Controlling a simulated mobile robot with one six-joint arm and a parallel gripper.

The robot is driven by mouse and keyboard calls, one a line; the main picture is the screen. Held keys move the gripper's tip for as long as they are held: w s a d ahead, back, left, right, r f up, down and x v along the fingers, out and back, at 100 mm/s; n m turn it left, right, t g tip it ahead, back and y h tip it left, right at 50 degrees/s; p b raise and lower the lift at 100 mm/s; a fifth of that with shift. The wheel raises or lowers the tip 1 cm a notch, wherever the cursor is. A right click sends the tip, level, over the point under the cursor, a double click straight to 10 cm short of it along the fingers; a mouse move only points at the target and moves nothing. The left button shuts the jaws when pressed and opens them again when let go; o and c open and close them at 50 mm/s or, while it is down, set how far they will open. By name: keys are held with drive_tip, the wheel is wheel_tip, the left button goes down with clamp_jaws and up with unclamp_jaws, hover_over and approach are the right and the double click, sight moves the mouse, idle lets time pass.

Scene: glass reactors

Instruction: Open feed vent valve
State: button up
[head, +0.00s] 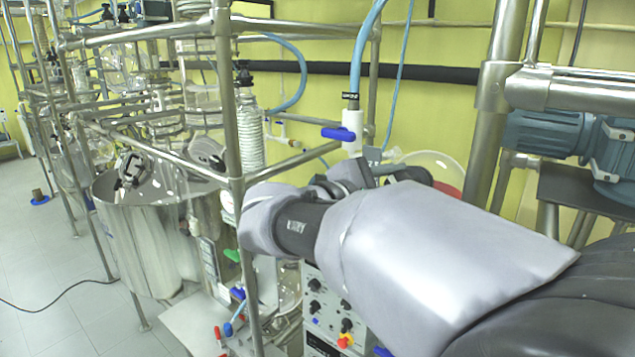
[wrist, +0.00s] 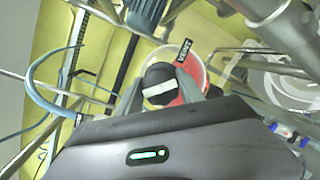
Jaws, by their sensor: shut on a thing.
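A black, round-looking valve knob with a white band (wrist: 159,86) sits between the two grey fingers of my gripper (wrist: 161,79) in the wrist view. The fingers are closed on its two sides. A small black label with white lettering (wrist: 184,56) stands just beyond it; it seems to end in "VENT", but is too small to read surely. In the head view my gripper (head: 352,178) is mostly behind my own arm, and the held knob is hidden there. How far the knob is turned cannot be told.
A white valve body (head: 353,134) with a blue handle (head: 338,133) hangs under a blue hose (head: 357,52) near my gripper. A glass vessel (head: 428,163) with a red part is behind. Steel frame posts (head: 228,90) stand close to my arm.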

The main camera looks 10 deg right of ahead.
drive_tip(key=shift+n, duration=0.4)
drive_tip(key=o, duration=1.4)
drive_tip(key=b+v, duration=0.3)
drive_tip(key=v, duration=1.4)
drive_tip(key=shift+s, duration=0.15)
drive_tip(key=shift+a+f, duration=0.1)
drive_tip(key=shift+f, duration=0.05)
